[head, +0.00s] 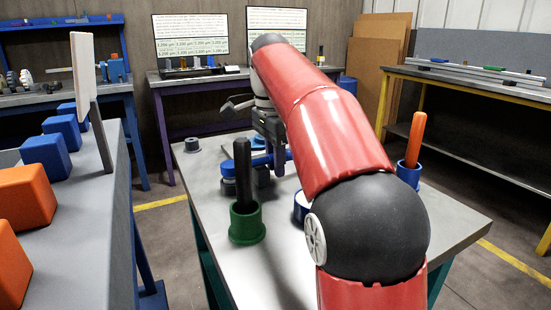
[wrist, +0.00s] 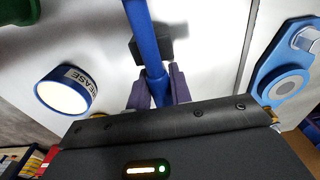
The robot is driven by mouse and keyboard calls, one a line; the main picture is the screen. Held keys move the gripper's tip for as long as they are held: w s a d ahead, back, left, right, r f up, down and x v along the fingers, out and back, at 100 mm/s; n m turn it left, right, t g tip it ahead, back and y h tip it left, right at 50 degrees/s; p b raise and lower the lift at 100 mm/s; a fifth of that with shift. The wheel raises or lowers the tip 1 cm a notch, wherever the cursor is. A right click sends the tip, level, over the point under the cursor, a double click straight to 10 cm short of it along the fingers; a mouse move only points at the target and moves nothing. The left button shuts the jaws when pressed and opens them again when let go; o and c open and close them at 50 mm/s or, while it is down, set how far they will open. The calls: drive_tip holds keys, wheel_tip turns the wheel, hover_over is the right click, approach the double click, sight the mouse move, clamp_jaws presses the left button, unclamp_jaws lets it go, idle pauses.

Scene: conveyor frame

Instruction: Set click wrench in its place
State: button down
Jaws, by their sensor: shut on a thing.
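The click wrench shows in the wrist view as a blue shaft (wrist: 158,82) running up out of the frame. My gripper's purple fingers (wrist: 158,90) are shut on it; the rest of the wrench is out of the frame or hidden. In the head view my gripper (head: 277,158) is low over the middle of the grey table (head: 290,270), beyond the green holder. Blue parts show beside it, but I cannot tell there which belong to the wrench. A dark block (wrist: 153,50) lies behind the shaft in the wrist view.
A green holder (head: 247,227) with an upright black handle (head: 243,165) stands near my arm. A blue cup (head: 409,173) holds an orange handle (head: 415,140). A grease tin (wrist: 65,88) and a blue plate with a round disc (wrist: 288,80) flank the wrench.

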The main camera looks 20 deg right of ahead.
drive_tip(key=c, duration=1.2)
unclamp_jaws()
drive_tip(key=shift+f, duration=0.1)
wheel_tip(320, 180, up, 8)
drive_tip(key=p, duration=0.3)
drive_tip(key=shift+a+f, duration=0.15)
drive_tip(key=shift+s, duration=0.1)
